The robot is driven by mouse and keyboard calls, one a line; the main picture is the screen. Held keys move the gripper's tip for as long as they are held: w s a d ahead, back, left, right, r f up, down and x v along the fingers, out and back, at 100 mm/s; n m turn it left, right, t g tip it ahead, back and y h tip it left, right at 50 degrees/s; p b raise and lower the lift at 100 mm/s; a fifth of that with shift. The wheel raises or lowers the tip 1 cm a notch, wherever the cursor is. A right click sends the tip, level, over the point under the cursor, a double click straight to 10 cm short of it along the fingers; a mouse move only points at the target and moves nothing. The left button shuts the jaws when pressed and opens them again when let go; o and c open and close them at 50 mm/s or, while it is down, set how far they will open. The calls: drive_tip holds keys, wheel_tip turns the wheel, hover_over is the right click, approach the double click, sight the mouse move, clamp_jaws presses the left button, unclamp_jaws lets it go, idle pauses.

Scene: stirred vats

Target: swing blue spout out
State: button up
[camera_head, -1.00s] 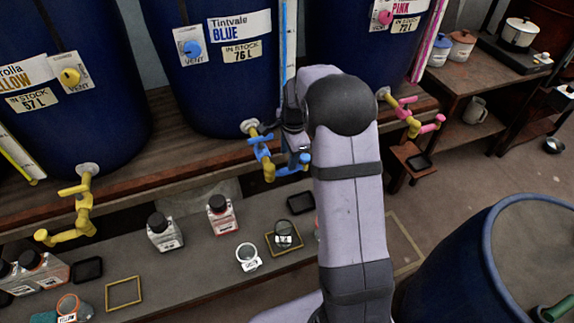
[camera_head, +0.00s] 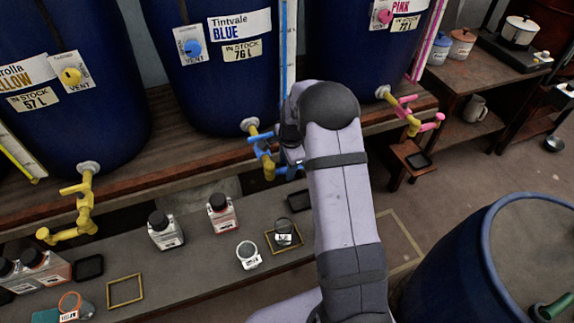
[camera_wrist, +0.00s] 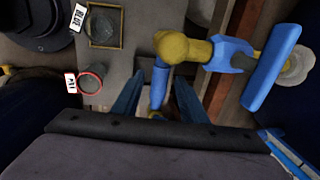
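The Tintvale Blue vat (camera_head: 205,100) stands at the back centre, with its yellow and blue tap (camera_head: 266,160) at its foot. In the wrist view the yellow elbow (camera_wrist: 183,48) joins the blue spout (camera_wrist: 160,85), which points down the picture between my fingers. The blue tap handle (camera_wrist: 272,65) lies to the right of the elbow. My gripper (camera_wrist: 157,90) is open, one finger on each side of the spout, with gaps visible. The spout's lower end is partly hidden. In the head view my wrist covers part of the tap.
Yellow (camera_head: 80,205) and pink (camera_head: 412,117) taps stand either side. The bench below holds a jar (camera_head: 284,232) in a yellow square, another jar (camera_head: 248,255), bottles (camera_head: 221,213) and a black pad (camera_head: 300,201). A large blue drum (camera_head: 470,255) stands at right front.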

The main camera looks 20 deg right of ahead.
clamp_jaws()
drive_tip(key=shift+s, duration=0.1)
drive_tip(key=s+a+m+g+h+b, duration=0.1)
drive_tip(key=s+a+m+b, duration=0.3)
drive_tip(key=m+b, duration=0.9)
drive_tip(key=shift+s+a+m+g+h, duration=0.35)
drive_tip(key=shift+m+h, duration=0.25)
drive_tip(key=shift+m, duration=0.4)
drive_tip(key=shift+s, duration=0.1)
